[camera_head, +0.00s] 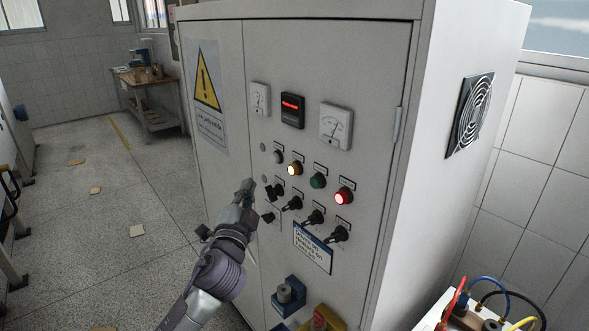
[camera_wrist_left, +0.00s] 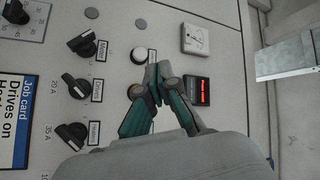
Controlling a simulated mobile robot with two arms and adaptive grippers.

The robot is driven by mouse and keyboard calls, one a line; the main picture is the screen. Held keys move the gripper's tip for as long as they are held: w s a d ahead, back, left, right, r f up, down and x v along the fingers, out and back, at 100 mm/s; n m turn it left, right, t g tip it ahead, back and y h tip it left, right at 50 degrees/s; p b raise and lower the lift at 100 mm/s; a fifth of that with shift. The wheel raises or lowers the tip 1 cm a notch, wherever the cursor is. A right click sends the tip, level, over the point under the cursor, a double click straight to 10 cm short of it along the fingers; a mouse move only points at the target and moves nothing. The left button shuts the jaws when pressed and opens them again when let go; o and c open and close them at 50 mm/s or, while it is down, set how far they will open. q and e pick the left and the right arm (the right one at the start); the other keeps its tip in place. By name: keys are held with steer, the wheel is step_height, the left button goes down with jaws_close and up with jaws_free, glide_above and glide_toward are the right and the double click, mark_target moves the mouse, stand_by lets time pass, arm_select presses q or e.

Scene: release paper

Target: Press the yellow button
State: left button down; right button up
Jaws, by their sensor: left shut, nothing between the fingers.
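The yellow button (camera_head: 295,169) is lit and sits in a row of round buttons on the front of a grey control cabinet (camera_head: 330,60). In the left wrist view the yellow button (camera_wrist_left: 134,91) is partly hidden behind my fingers. My left gripper (camera_head: 247,187) is shut and empty. In the head view it is left of the yellow button and a little lower. In the left wrist view its fingertips (camera_wrist_left: 154,72) overlap the button's edge. I cannot tell whether they touch the panel. My right gripper is not in view.
A white button (camera_wrist_left: 139,55), a green button (camera_head: 318,181) and a red lit button (camera_head: 344,196) share the row. Black rotary knobs (camera_head: 292,203) stick out below. A red display (camera_head: 292,110) and gauges sit above. Open floor (camera_head: 130,215) lies left of the cabinet.

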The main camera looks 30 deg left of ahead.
mark_target(293, 170)
arm_select(q)
steer(key=shift+w, duration=0.1)
steer(key=w+d+b, duration=0.1)
steer(key=w+d, duration=0.2)
steer(key=w, duration=0.5)
steer(key=shift+d, duration=0.2)
steer(key=shift+w, duration=0.1)
stand_by(1.4)
steer(key=shift+w+d+f, duration=0.1)
steer(key=shift+w+d, duration=0.05)
steer(key=shift+w, duration=0.15)
steer(key=shift+w+d+b, duration=0.15)
steer(key=shift+w+b, duration=0.25)
stand_by(0.8)
steer(key=shift+s, duration=0.1)
steer(key=shift+s+a, duration=0.3)
steer(key=shift+s, duration=0.4)
